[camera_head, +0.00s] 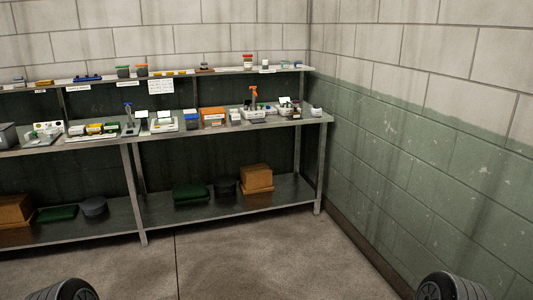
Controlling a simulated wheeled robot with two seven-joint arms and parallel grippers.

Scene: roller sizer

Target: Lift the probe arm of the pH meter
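The pH meter is too small to identify for certain. Farther right on the same bench, a white device has an upright orange part (254,93). I cannot tell which of them, if either, is the pH meter, nor how its probe arm is set. Dark rounded parts of my arms show at the bottom left and bottom right corners. Neither gripper shows, and both are far from the bench.
An orange box (213,116) and a blue container (192,120) stand mid-bench. A narrow upper shelf (215,72) holds jars. The lower shelf (225,203) holds a brown box (256,178) and green bundles. A block wall (430,170) closes the right side. The floor (260,255) ahead is clear.

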